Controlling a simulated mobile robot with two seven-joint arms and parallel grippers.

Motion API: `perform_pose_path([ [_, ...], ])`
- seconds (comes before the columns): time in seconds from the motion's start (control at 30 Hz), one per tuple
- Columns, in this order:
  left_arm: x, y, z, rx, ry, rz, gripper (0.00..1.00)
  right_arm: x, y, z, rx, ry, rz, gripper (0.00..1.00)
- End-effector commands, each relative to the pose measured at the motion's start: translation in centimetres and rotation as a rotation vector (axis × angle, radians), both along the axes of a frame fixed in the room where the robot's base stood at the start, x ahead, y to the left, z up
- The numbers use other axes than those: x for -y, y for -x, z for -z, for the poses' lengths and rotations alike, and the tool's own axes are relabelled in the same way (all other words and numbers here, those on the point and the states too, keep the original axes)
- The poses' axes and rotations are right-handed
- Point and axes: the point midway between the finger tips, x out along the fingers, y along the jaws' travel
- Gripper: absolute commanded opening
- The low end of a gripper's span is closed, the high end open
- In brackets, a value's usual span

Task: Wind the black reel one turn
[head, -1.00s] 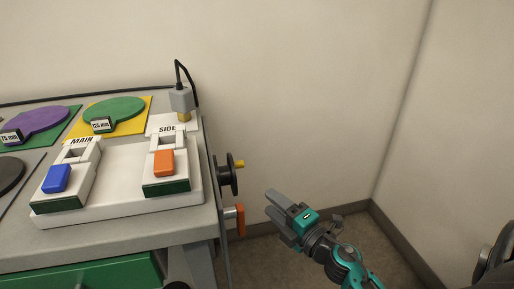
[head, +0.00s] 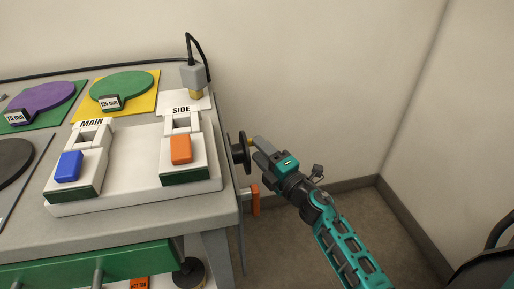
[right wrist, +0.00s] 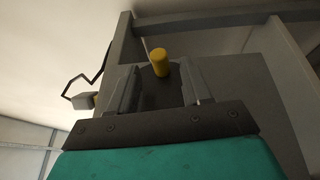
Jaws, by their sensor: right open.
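The black reel (head: 238,153) is mounted on the right side of the cart, with a small yellow handle (head: 250,142) sticking out to the right. My right gripper (head: 259,149) is beside the reel, its fingertips close to the handle. In the right wrist view, the yellow handle (right wrist: 160,63) shows between and just beyond the two open fingers, with the dark reel (right wrist: 160,95) behind it. I cannot tell whether a finger touches the handle; nothing is gripped. My left gripper is not in view.
An orange handle (head: 255,199) hangs on the cart's side below the reel. The cart top (head: 120,222) carries a white tray with MAIN and SIDE switches, blue and orange. A grey plug (head: 193,77) stands behind. The floor right of the cart is clear up to the walls.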

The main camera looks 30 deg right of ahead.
Motion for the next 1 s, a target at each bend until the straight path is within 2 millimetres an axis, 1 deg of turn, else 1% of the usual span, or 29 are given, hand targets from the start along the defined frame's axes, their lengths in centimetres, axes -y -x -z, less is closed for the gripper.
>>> perform_pose_path([
  [0.03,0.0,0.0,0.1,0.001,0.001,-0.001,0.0,-0.1,-0.7,-0.1,0.001,0.001,0.0,0.49],
  [0.2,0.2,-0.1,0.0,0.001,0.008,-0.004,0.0,-0.2,-1.8,-0.1,0.0,0.0,0.0,0.49],
  [0.53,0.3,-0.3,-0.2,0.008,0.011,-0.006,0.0,-0.3,-2.1,-0.1,-0.001,0.0,0.0,0.49],
  [1.0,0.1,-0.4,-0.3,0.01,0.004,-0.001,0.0,-0.3,-2.0,-0.1,-0.001,0.0,0.0,0.04],
])
